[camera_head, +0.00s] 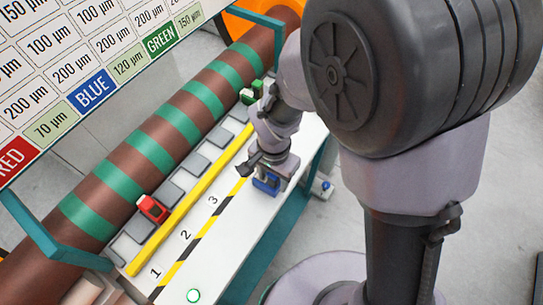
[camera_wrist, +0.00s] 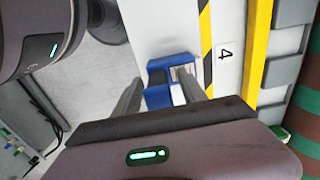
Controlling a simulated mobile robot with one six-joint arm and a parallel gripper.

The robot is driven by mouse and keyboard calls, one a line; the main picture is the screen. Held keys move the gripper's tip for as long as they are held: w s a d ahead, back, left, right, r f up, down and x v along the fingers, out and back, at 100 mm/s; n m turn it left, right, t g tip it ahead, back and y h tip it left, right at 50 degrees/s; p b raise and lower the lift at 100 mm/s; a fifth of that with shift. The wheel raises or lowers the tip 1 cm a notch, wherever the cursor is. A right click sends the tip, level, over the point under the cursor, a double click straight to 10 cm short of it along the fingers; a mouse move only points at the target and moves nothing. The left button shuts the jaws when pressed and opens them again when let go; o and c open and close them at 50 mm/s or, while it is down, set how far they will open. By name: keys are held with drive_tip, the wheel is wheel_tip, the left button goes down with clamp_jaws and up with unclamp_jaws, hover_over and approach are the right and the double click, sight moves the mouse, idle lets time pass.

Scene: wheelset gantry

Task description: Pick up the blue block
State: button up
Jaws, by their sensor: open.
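The blue block (camera_head: 266,185) sits on the white bench top, right of the black-and-yellow striped line, in the head view. It also shows in the wrist view (camera_wrist: 157,97), with a grey patch on one side. My gripper (camera_wrist: 160,82) is open, with one finger on each side of the block. In the head view my gripper (camera_head: 268,172) is right above the block and hides its top. I cannot tell whether the fingers touch it.
A red block (camera_head: 153,208) and a green block (camera_head: 250,94) stand by the row of grey pads beyond the yellow bar (camera_head: 190,198). A brown-and-green striped cylinder (camera_head: 150,150) runs behind them. A sign with colour names (camera_head: 85,60) hangs at upper left. The bench near numbers 1 and 2 is clear.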

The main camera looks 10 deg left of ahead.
drive_tip(key=shift+s+r, duration=0.1)
clamp_jaws()
idle(0.3)
